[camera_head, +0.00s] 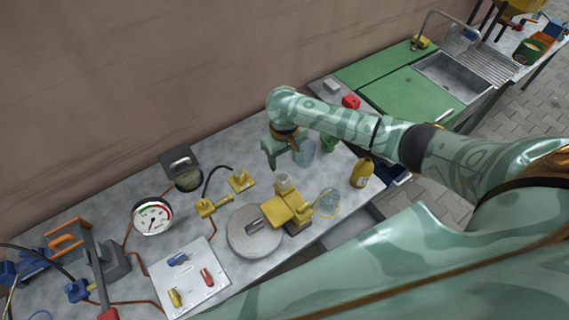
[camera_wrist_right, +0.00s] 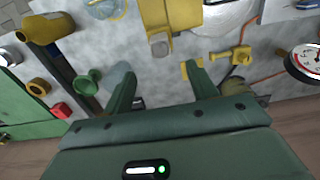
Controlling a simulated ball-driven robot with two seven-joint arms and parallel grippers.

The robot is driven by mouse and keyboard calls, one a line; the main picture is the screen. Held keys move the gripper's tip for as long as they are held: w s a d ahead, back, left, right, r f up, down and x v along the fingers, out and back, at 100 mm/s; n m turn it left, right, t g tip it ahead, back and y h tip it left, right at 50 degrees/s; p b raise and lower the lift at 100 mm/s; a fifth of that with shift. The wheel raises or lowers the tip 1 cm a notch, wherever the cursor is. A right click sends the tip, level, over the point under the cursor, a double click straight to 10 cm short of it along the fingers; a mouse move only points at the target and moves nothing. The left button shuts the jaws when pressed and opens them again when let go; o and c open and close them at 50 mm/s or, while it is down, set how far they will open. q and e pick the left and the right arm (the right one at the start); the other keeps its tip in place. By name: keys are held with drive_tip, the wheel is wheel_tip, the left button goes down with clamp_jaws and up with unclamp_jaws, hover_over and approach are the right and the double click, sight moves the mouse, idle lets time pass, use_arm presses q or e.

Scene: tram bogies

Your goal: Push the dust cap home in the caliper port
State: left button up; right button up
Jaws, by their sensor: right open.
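The yellow caliper (camera_head: 290,206) sits over the edge of a grey brake disc (camera_head: 247,235) on the bench. A small grey piece, apparently the dust cap (camera_head: 284,181), is at the caliper's far end; how deep it sits in the port I cannot tell. In the right wrist view the grey cap (camera_wrist_right: 160,45) shows at the end of the yellow caliper (camera_wrist_right: 156,16). My right gripper (camera_head: 286,160) is open, its fingers pointing down beyond the cap. Its two fingers (camera_wrist_right: 163,76) are apart with nothing between them, short of the cap. My left gripper is not in view.
A clear glass jar (camera_head: 327,203) and a yellow bottle (camera_head: 362,172) stand right of the caliper. A yellow fitting (camera_head: 212,206), a pressure gauge (camera_head: 152,215) and a pale board (camera_head: 188,277) lie to the left. A green funnel (camera_wrist_right: 89,82) is near one finger.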

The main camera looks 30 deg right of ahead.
wheel_tip(320, 180, up, 5)
drive_tip(key=shift+f+p, duration=0.2)
drive_tip(key=shift+p, duration=0.35)
